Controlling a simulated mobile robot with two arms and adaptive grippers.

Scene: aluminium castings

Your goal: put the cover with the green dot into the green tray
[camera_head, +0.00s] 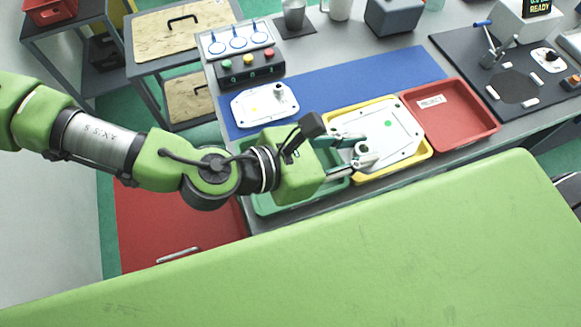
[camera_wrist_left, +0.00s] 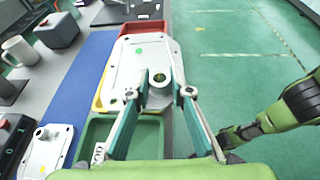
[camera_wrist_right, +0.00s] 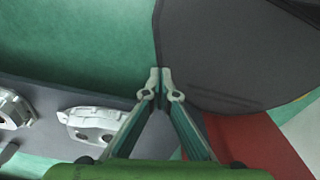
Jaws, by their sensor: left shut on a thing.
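The large pale cover with the green dot (camera_head: 388,123) is at the yellow tray (camera_head: 428,152); it also shows in the left wrist view (camera_wrist_left: 128,62). I cannot tell how far it is raised from the tray. My left gripper (camera_head: 362,150) is shut on the round boss at the cover's near end, which sits between the fingertips. The green tray (camera_head: 262,207) is beside the yellow one, partly hidden under my left arm, and its visible inside looks empty. My right gripper (camera_wrist_right: 160,85) has its fingertips together, with nothing seen between them.
A smaller cover with a yellow dot (camera_head: 265,105) lies on the blue mat (camera_head: 390,72). A red tray (camera_head: 455,118) stands right of the yellow one. A button box (camera_head: 250,67) is behind. In the right wrist view, metal castings (camera_wrist_right: 95,122) lie on a grey surface.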

